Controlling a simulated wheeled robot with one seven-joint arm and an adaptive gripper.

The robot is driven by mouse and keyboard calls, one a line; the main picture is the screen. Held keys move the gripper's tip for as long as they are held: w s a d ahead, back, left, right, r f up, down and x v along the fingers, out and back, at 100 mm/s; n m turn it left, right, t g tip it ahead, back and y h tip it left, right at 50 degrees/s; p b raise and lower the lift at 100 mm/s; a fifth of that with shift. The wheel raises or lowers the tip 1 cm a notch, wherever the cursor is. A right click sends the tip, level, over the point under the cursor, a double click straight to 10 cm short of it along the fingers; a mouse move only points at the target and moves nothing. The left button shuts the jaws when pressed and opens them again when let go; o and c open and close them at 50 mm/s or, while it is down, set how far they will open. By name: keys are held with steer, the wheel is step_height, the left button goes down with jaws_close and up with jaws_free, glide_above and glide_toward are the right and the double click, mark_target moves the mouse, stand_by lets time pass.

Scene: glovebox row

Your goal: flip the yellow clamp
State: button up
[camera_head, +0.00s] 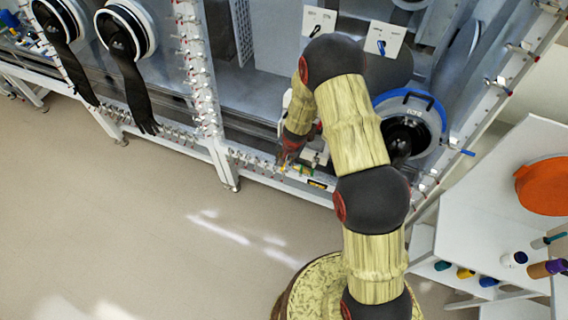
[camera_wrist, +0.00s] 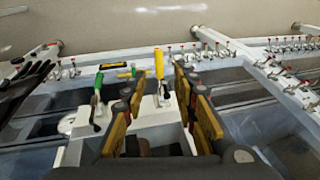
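The yellow clamp (camera_wrist: 159,64) shows in the wrist view with its yellow handle standing upright, above a metal body on a white block. My gripper (camera_wrist: 165,118) is open, its two yellow-padded fingers apart. The clamp appears between and beyond the fingers, and I see no contact with it. In the head view my gripper (camera_head: 291,150) is by the front rail of the glovebox, left of my arm. I cannot clearly make out the yellow clamp there.
A green-handled clamp (camera_wrist: 98,84) stands left of the yellow one. Rows of small red-tipped clamps (camera_wrist: 205,50) line the frame. Black gloves (camera_head: 132,85) hang at left. A blue-ringed port (camera_head: 411,118) is right of my arm. The floor (camera_head: 130,220) in front is clear.

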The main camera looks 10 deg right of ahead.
steer(key=v, duration=0.3)
steer(key=shift+r, duration=0.2)
